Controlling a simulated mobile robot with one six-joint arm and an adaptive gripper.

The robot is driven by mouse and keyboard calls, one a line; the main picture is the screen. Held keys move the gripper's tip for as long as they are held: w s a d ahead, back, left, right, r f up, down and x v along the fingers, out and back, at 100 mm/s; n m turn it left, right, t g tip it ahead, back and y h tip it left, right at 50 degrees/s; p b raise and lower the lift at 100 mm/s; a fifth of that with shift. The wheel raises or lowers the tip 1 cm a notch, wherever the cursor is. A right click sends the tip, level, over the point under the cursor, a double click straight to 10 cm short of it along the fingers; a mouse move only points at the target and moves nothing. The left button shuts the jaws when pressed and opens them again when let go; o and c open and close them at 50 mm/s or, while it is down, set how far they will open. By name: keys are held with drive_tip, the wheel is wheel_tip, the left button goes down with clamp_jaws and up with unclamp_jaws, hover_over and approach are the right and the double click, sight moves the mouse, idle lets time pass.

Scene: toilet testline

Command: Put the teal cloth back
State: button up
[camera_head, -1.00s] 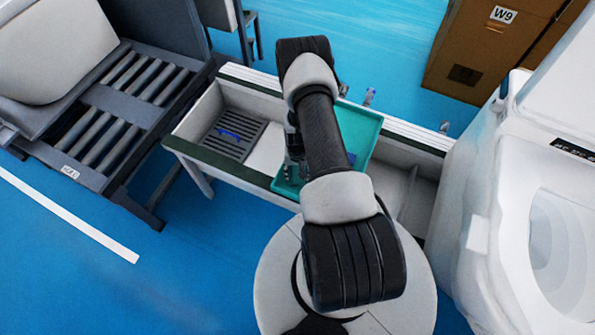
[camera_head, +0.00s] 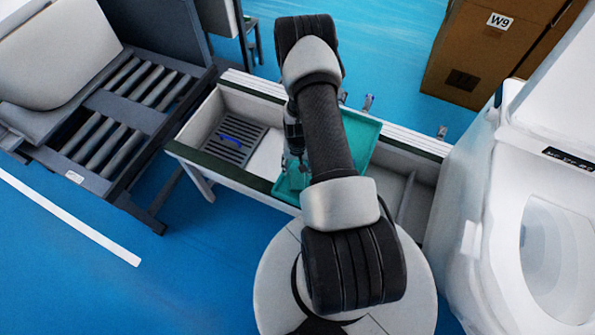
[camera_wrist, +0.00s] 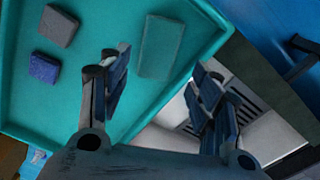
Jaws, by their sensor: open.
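The teal cloth (camera_wrist: 161,47) is a flat rectangle lying in the teal tray (camera_wrist: 95,15), close to the tray's right wall in the wrist view. My gripper (camera_wrist: 165,88) is open and empty, its two blue-padded fingers spread wide. One finger shows over the tray floor, the other past the tray's edge over the white trough. The cloth lies beyond the fingers in the picture, apart from them. In the head view my gripper (camera_head: 297,168) is over the left part of the tray (camera_head: 361,130); my arm covers much of the tray, and I cannot make out the cloth there.
A grey block (camera_wrist: 59,26) and a blue block (camera_wrist: 44,68) also lie in the tray. A dark grate (camera_head: 232,138) with a blue item sits in the trough's left compartment. A white toilet (camera_head: 480,220) stands right, a roller conveyor (camera_head: 110,130) left.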

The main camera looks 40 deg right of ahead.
drive_tip(key=w+a+r+n+t, duration=0.1)
drive_tip(key=w+a+r, duration=0.15)
drive_tip(key=r, duration=0.95)
drive_tip(key=w+a+r+n, duration=0.15)
drive_tip(key=a+r, duration=0.25)
drive_tip(key=r, duration=0.8)
drive_tip(key=w+a+r+n+t, duration=0.1)
drive_tip(key=a+r+n, duration=0.15)
drive_tip(key=r, duration=0.95)
drive_tip(key=s+a+r+n+t, duration=0.2)
drive_tip(key=s+a+r, duration=0.7)
drive_tip(key=r, duration=0.4)
drive_tip(key=s+a+r+n, duration=0.1)
drive_tip(key=s+a+r, duration=0.1)
drive_tip(key=s, duration=0.3)
drive_tip(key=s+a+r+n, duration=0.1)
drive_tip(key=s+a+r, duration=0.1)
drive_tip(key=s, duration=0.3)
drive_tip(key=shift+s+a+t+p, duration=0.3)
drive_tip(key=shift+s+a+p, duration=0.05)
drive_tip(key=shift+a, duration=0.4)
